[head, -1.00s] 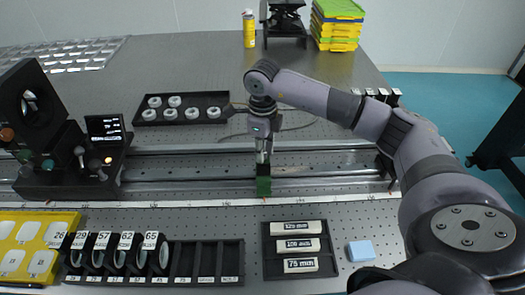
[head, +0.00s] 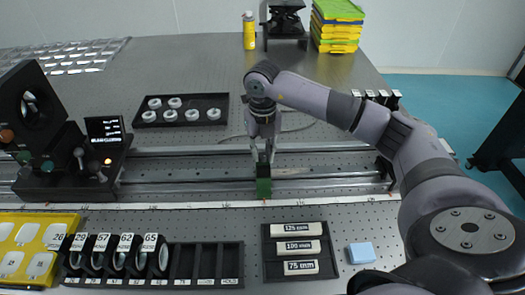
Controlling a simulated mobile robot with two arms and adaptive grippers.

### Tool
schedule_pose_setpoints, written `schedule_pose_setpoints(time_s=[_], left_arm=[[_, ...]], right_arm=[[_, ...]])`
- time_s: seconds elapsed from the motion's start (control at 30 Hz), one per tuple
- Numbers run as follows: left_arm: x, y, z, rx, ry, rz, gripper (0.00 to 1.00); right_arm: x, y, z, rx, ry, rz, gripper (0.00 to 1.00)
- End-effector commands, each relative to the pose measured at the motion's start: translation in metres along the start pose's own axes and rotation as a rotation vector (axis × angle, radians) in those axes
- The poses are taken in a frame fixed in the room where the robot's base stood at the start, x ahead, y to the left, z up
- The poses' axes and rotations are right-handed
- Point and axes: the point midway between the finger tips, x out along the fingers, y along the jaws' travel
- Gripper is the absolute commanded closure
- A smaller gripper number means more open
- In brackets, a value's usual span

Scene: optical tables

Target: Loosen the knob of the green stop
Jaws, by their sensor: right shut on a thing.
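The green stop (head: 263,187) sits on the rail (head: 320,175) near the middle of the view. Its knob is hidden at the top, between my right gripper's fingers, and I cannot see it clearly. My right gripper (head: 262,156) points down directly above the stop, with its fingers shut on the knob. My left gripper is not in view.
A black tray with several white rings (head: 181,123) lies behind the rail. In front are a lens rack (head: 218,281), a box of labelled bars (head: 327,258) and a light blue block (head: 361,252). A black instrument (head: 62,160) stands at the left.

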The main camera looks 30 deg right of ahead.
Motion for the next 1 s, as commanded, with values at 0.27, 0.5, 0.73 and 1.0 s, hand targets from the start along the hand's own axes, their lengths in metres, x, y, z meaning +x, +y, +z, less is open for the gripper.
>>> schedule_pose_setpoints(time_s=[0.27,0.5,0.73,1.0], left_arm=[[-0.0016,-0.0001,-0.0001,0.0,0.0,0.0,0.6],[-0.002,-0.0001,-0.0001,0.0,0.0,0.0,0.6],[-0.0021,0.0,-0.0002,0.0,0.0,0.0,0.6],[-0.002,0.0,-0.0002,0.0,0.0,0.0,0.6]], right_arm=[[-0.0006,-0.0005,0.0004,0.16,-0.001,0.0,1.0],[-0.0004,-0.0006,0.0004,0.225,-0.001,-0.001,1.0],[-0.0003,-0.0007,0.0005,0.238,-0.001,-0.001,1.0],[-0.0002,-0.0007,0.0005,0.237,-0.001,-0.001,0.78]])
